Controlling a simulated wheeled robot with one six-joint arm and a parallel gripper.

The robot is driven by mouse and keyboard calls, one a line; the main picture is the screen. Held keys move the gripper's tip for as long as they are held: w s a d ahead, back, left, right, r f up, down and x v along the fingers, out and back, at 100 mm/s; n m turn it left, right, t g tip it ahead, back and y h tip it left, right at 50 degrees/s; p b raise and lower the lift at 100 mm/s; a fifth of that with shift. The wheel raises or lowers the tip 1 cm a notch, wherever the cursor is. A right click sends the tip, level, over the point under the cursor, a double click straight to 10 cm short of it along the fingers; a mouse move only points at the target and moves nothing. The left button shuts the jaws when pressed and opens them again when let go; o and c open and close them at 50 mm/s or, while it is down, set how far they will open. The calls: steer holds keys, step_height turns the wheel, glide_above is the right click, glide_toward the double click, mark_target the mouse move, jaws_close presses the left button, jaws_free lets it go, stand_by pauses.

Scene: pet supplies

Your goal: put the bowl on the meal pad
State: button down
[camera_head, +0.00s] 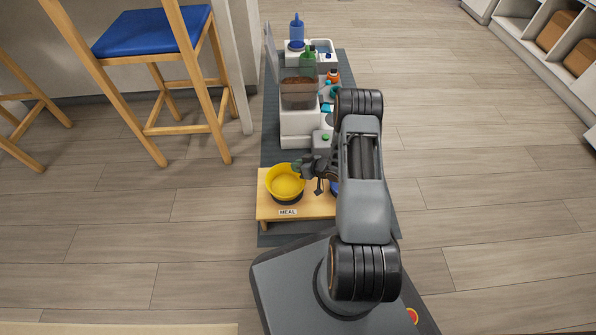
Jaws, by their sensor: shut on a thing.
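The yellow bowl (284,186) is at the left part of a low wooden stand (268,211), behind the label reading MEAL (287,212). A dark round patch, likely the meal pad (288,201), shows just below the bowl's front side. I cannot tell whether the bowl touches it or hangs slightly above. My gripper (301,166) is shut on the bowl's far right rim. My arm reaches in from the right and hides the right part of the stand.
A blue thing (334,187) is mostly hidden behind my arm. Behind the stand, a clear bin of brown kibble (298,95), a green scoop (307,61), a blue bottle (296,30) and small items stand on a grey mat (271,140). A blue-seated stool (153,35) stands left. Open floor lies right.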

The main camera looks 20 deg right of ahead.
step_height(320, 180, down, 2)
steer(key=shift+f+b, duration=0.25)
steer(key=shift+b, duration=0.1)
steer(key=shift+r, duration=0.1)
steer(key=c, duration=1.1)
jaws_free()
steer(key=shift+c, duration=0.2)
